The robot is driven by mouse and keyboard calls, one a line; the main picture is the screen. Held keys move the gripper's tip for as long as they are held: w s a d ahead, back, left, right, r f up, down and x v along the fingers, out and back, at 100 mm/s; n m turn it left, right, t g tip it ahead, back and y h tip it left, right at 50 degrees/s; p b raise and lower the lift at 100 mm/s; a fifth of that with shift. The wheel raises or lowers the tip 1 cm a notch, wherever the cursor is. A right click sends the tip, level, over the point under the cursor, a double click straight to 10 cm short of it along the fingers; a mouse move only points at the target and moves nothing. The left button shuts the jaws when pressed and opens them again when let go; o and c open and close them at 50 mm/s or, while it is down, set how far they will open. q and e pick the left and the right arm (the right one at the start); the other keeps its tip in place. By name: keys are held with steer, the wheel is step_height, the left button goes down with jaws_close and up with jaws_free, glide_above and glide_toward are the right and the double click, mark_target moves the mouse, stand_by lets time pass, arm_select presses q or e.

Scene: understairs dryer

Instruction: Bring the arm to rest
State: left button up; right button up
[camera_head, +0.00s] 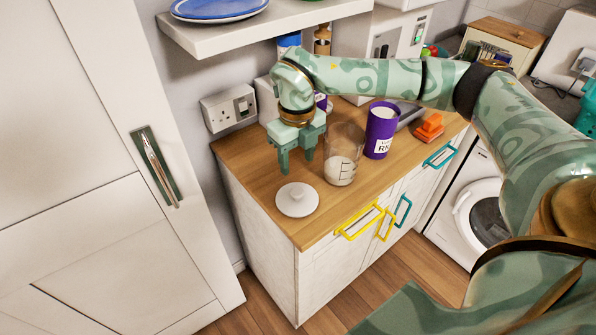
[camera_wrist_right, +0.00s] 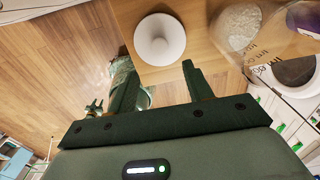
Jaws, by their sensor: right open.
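My right arm reaches in from the right in the head view. Its right gripper (camera_head: 297,165) points down above the wooden counter (camera_head: 241,155), with two fingers apart and nothing between them. In the right wrist view, the same gripper (camera_wrist_right: 160,83) is open and empty. A round white lid (camera_head: 297,199) with a knob lies on the counter just in front of the fingers; it also shows in the wrist view (camera_wrist_right: 160,40). A small green shape (camera_wrist_right: 93,108) low in the wrist view may be my left gripper, too small to read.
A clear measuring jar (camera_head: 342,160) with white contents stands right of the gripper, beside a purple canister (camera_head: 381,130). Orange items (camera_head: 429,127) lie farther right. A white shelf (camera_head: 250,28) overhangs the back. A white door (camera_head: 90,150) stands left. A washing machine (camera_head: 474,205) is at right.

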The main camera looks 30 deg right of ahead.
steer(key=shift+r, duration=0.9)
